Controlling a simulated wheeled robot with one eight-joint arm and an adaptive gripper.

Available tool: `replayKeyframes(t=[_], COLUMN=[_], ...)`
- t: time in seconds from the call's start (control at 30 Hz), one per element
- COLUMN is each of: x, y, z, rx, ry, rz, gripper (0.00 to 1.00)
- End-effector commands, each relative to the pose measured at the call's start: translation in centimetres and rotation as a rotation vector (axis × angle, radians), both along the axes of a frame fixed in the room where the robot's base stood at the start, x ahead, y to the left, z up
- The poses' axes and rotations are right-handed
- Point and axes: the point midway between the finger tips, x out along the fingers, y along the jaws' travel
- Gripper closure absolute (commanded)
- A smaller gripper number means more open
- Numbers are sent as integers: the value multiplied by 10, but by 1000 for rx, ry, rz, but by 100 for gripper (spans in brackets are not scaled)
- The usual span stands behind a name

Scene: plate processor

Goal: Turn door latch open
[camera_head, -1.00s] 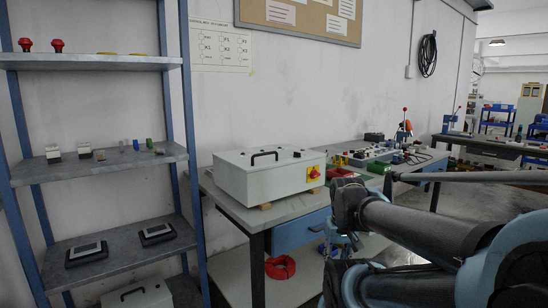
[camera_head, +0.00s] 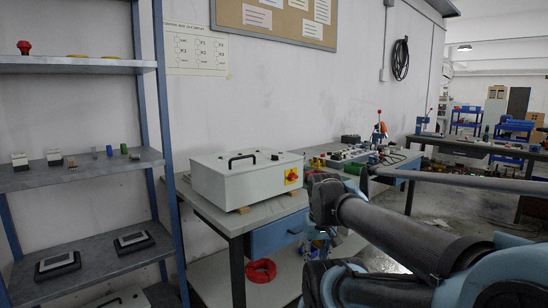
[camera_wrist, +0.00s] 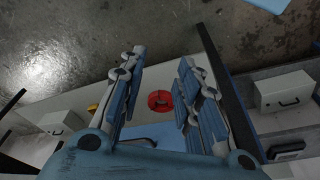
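A white box (camera_head: 235,182) with a black lid handle (camera_head: 243,159) rests on small blocks on the workbench in the head view. Small dark fittings (camera_head: 275,157) sit on its lid. A red-and-yellow rotary switch (camera_head: 291,176) is on its front. I cannot tell which part is the door latch. In the wrist view my gripper (camera_wrist: 161,56) is open and empty, its two blue-grey fingers apart. In the head view my arm stands right of the box and mostly hides the gripper. The gripper is apart from the box.
Metal shelving (camera_head: 78,176) with small parts stands at the left. The workbench (camera_head: 235,220) has a blue drawer (camera_head: 276,234) and a lower shelf with a red coil (camera_head: 261,272), also seen in the wrist view (camera_wrist: 160,101). Tools crowd the bench's far end.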

Motion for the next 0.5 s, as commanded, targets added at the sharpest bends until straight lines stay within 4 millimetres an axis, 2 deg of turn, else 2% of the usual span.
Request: replayKeyframes(t=[0.5], x=[122], y=[17], z=[182], rx=[-24], ry=[62], rz=[189], gripper=[69])
